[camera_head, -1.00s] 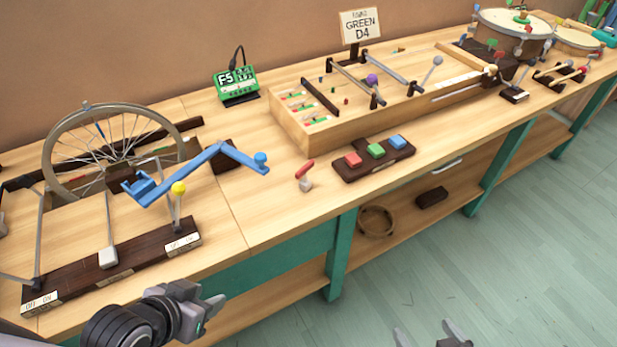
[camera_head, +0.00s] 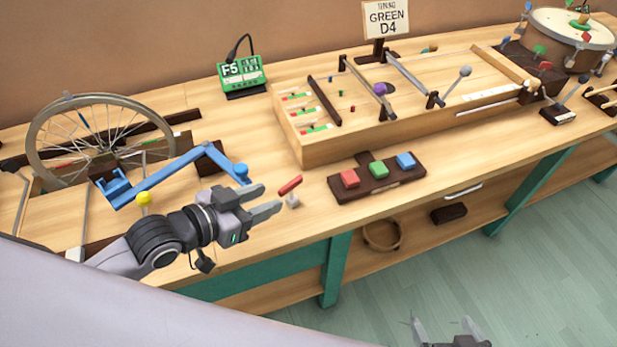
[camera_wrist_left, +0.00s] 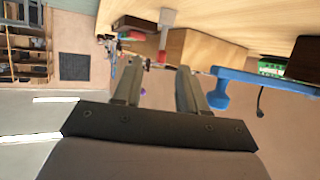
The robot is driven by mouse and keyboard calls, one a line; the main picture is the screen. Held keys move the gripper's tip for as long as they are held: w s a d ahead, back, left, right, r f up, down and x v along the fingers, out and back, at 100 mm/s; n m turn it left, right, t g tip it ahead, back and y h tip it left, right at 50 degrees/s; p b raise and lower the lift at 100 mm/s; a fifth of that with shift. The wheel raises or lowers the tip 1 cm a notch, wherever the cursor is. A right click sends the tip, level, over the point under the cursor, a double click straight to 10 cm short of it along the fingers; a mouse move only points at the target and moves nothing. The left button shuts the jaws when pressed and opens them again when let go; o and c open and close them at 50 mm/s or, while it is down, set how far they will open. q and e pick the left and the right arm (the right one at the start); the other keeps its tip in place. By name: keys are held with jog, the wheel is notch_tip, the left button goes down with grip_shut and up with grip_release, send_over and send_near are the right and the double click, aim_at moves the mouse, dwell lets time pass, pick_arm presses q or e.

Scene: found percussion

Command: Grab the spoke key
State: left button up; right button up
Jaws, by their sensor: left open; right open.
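The spoke key appears to be the small tool with a red bar (camera_head: 290,185) over a pale grey block, standing near the bench's front edge. My left gripper (camera_head: 270,200) is open and empty just left of it, its fingers pointing toward it. I see no contact. In the left wrist view the key's red end (camera_wrist_left: 162,57) shows just beyond and between the tips of my open left gripper (camera_wrist_left: 160,68). My right gripper (camera_head: 446,325) is open and empty, low over the floor at the bottom edge.
A blue crank arm (camera_head: 180,172) and yellow-knobbed lever (camera_head: 143,198) lie left of the key, by a spoked wheel (camera_head: 98,140). A dark block with coloured buttons (camera_head: 385,188) stands close on the right. A wooden box (camera_head: 310,150) is behind. Bare bench surrounds the key.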

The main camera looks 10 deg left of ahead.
aim_at(287, 186)
pick_arm(q)
jog(key=shift+w+d+f, duration=0.1)
jog(key=shift+w+d, duration=0.25)
jog(key=shift+w, duration=0.3)
jog(key=shift+r+x, duration=0.15)
jog(key=shift+x, duration=1.4)
jog(key=shift+r+x, duration=0.2)
jog(key=shift+x, duration=1.35)
jog(key=shift+w, duration=0.1)
grip_shut()
